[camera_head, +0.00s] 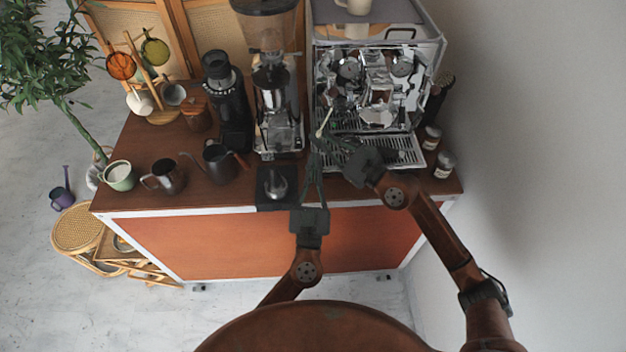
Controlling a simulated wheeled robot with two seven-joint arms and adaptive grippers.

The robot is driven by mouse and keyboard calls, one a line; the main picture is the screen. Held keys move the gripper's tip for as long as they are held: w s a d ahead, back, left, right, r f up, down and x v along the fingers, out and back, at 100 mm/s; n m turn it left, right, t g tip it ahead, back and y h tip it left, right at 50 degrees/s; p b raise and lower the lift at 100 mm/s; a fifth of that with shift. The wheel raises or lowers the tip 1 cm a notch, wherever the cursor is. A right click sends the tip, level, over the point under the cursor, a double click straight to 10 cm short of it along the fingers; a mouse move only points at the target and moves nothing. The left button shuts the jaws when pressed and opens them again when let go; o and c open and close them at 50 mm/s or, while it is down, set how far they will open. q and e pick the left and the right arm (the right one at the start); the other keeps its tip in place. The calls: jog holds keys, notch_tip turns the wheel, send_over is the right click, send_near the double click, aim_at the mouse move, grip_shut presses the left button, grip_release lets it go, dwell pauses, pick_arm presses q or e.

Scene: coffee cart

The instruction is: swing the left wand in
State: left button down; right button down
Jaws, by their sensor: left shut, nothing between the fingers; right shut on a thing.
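The espresso machine (420,62) stands at the right of the cart top, its front towards me. The left wand (325,122) is a thin pale rod at the left of the machine's front, slanting down over the drip tray's left end. My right gripper (322,142) reaches in from the right and is shut at the wand's lower end. The fingers hide the exact contact. My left gripper (314,158) is below it, pointing up, shut and empty, with its fingertips close to the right gripper's fingers.
A grinder (272,85) stands just left of the machine. A metal jug (277,184) sits on a dark mat (262,200) left of my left gripper. A kettle (218,163), pitcher and cup stand further left. Jars (445,162) stand at the right edge. The drip tray (408,152) is clear at right.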

jog(key=shift+f, duration=0.1)
pick_arm(q)
jog(key=shift+w+d+f, duration=0.1)
jog(key=shift+w+d, duration=0.05)
jog(key=shift+w, duration=0.8)
jog(key=shift+w+d+f, duration=0.1)
jog(key=shift+w+d, duration=0.1)
jog(key=shift+w, duration=0.75)
jog(key=shift+w+d, duration=0.15)
jog(key=shift+w, duration=0.8)
